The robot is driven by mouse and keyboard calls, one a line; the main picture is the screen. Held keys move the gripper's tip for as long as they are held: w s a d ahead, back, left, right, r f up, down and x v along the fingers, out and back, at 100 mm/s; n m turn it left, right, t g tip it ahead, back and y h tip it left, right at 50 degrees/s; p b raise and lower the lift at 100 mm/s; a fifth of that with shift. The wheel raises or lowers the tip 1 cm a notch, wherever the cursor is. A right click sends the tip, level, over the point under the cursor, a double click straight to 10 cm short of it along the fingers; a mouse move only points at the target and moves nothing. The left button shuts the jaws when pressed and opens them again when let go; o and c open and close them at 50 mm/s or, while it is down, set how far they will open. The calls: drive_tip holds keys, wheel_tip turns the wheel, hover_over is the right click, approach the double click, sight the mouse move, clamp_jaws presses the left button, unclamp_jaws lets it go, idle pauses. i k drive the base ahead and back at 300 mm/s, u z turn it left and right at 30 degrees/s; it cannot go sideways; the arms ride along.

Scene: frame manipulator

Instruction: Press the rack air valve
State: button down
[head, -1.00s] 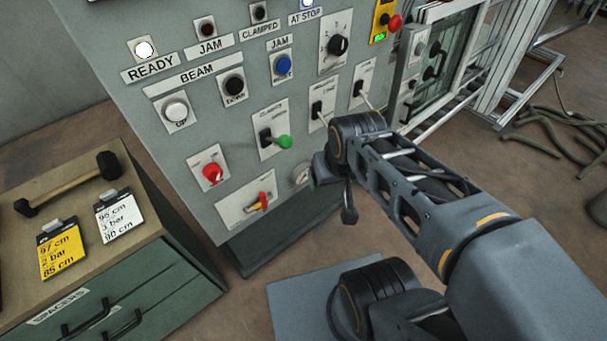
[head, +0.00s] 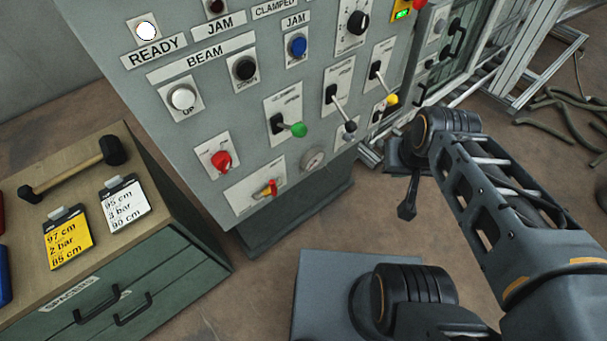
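The grey control panel (head: 210,135) fills the upper middle of the head view. Low on it, a pale plate carries a small red and yellow valve handle (head: 268,188), with a round gauge (head: 313,160) to its right. The plate's lettering is too small to read, so I cannot confirm that this is the rack air valve. A red knob (head: 222,160) sits above and left of the handle. My gripper (head: 407,209) hangs down at the end of my arm, right of the panel's lower part and apart from the valve handle. Its fingers are not clear.
A wooden-topped cabinet (head: 150,190) with a mallet (head: 75,170) and note cards stands left. Hoses (head: 565,115) lie on the floor at right.

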sight(274, 192)
drive_tip(key=z, duration=0.05)
drive_tip(key=k, duration=0.55)
drive_tip(key=u, duration=0.9)
drive_tip(key=i, duration=0.5)
